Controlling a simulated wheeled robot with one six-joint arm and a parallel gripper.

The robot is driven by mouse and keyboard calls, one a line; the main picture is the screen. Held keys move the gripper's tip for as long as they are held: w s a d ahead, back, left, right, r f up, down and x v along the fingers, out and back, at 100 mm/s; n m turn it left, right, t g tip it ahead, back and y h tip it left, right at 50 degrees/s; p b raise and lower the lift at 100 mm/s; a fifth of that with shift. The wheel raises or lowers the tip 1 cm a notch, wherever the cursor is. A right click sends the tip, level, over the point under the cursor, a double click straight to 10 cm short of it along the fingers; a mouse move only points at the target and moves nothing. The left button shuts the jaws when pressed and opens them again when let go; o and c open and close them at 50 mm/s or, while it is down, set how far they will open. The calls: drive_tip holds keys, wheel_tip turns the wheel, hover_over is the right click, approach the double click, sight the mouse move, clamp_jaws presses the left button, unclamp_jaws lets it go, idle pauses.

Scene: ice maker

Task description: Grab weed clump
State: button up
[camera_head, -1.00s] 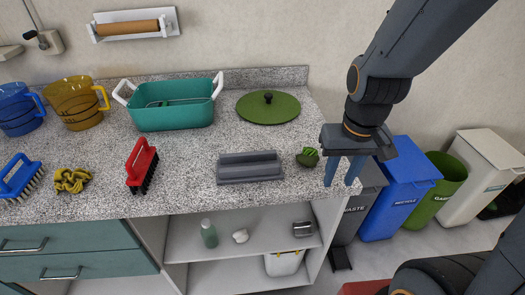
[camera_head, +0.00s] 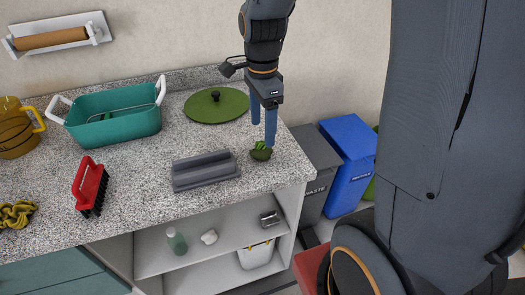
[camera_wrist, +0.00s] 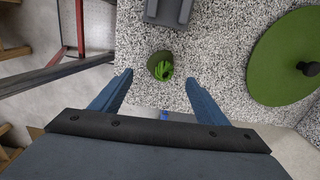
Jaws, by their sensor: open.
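The weed clump (camera_head: 261,151) is a small dark green tuft with bright green leaves. It lies on the speckled countertop near its right end, just right of a grey block-like tray. In the wrist view the weed clump (camera_wrist: 161,66) sits beyond the fingertips, roughly centred between them. My gripper (camera_head: 264,133) has blue fingers pointing down, above and close to the clump. In the wrist view my gripper (camera_wrist: 158,85) is open and empty, with its fingers wide apart. Nothing hides the clump in the wrist view.
The grey tray (camera_head: 206,171) is close to the clump's left. A green round lid (camera_head: 216,106) lies behind it, beside a teal basin (camera_head: 114,115). A red brush (camera_head: 91,187) is farther left. Bins (camera_head: 350,152) stand beyond the counter's right edge.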

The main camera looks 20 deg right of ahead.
sight(262, 148)
drive_tip(key=shift+w+f, duration=0.1)
drive_tip(key=shift+f, duration=0.4)
drive_tip(key=shift+f+p, duration=1.25)
drive_tip(key=shift+f, duration=2.1)
drive_tip(key=c, duration=1.1)
